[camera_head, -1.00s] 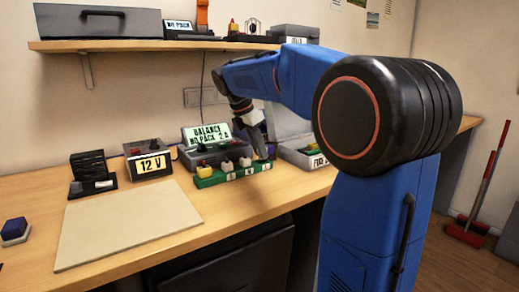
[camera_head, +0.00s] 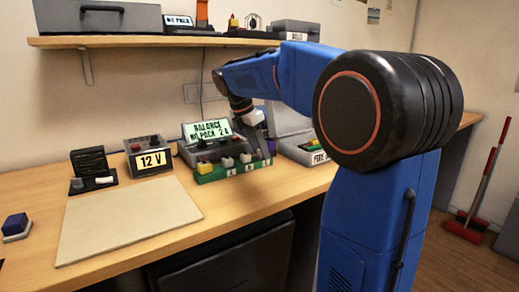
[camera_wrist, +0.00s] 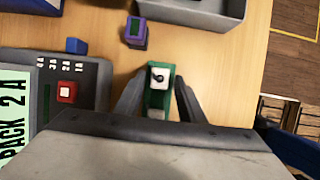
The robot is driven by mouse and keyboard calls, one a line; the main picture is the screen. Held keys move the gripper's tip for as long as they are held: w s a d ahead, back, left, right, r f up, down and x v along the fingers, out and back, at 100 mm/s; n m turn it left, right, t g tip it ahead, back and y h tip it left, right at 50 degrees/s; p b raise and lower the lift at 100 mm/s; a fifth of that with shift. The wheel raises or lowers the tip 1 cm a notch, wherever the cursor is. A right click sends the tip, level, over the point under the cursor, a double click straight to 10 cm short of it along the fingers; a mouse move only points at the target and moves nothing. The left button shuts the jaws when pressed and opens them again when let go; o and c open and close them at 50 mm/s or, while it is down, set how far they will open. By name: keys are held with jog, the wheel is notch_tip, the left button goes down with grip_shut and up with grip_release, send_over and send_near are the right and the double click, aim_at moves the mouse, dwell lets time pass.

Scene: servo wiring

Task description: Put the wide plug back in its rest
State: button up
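A green strip (camera_head: 211,178) with lettered positions stands in front of the balance charger. Several small plugs show on it, among them a white one (camera_head: 246,158); I cannot tell which is the wide plug. My gripper (camera_head: 265,156) points down at the strip's right end. In the wrist view its two fingers (camera_wrist: 159,85) stand apart, one on each side of the green strip (camera_wrist: 151,97). A small white part with a dark spot (camera_wrist: 158,75) sits on the strip between them. No plug is clearly held. The gripper body hides the rest of the strip.
The charger (camera_head: 190,153) stands close behind the strip. A purple block (camera_wrist: 136,32) and a small blue part (camera_wrist: 76,45) lie near the fingers in the wrist view. A 12 V box (camera_head: 150,158), black stand (camera_head: 91,160) and bare pale mat (camera_head: 128,220) lie left.

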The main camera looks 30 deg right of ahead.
jog(key=v, duration=1.7)
jog(key=shift+r, duration=0.25)
